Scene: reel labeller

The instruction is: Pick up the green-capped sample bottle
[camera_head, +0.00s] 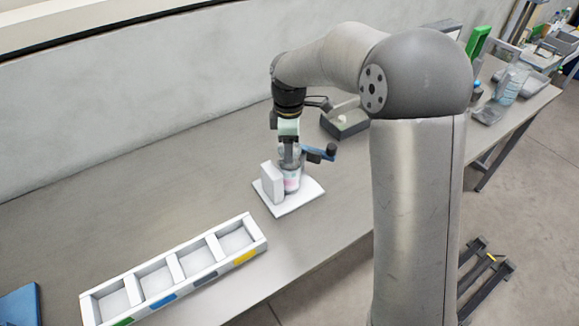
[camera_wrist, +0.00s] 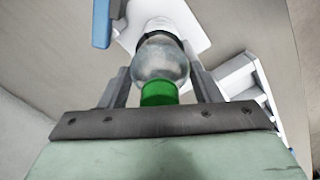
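The sample bottle is clear with a green cap (camera_wrist: 158,93), and its body (camera_wrist: 160,60) stands below the cap in the wrist view. In the head view the bottle (camera_head: 291,184), with a pinkish band, stands on a white plate (camera_head: 300,203) beside a white upright block (camera_head: 271,183). My gripper (camera_head: 289,160) points down over the bottle; its cap is hidden there. In the wrist view my gripper (camera_wrist: 162,80) has its two fingers spread on either side of the bottle, with gaps visible beside the cap. The fingers look open; contact with the bottle does not show.
A blue lever (camera_head: 318,152) with a dark knob sticks out right of the bottle, close to my gripper. A white tray (camera_head: 255,226) with several empty, colour-marked compartments lies front left.

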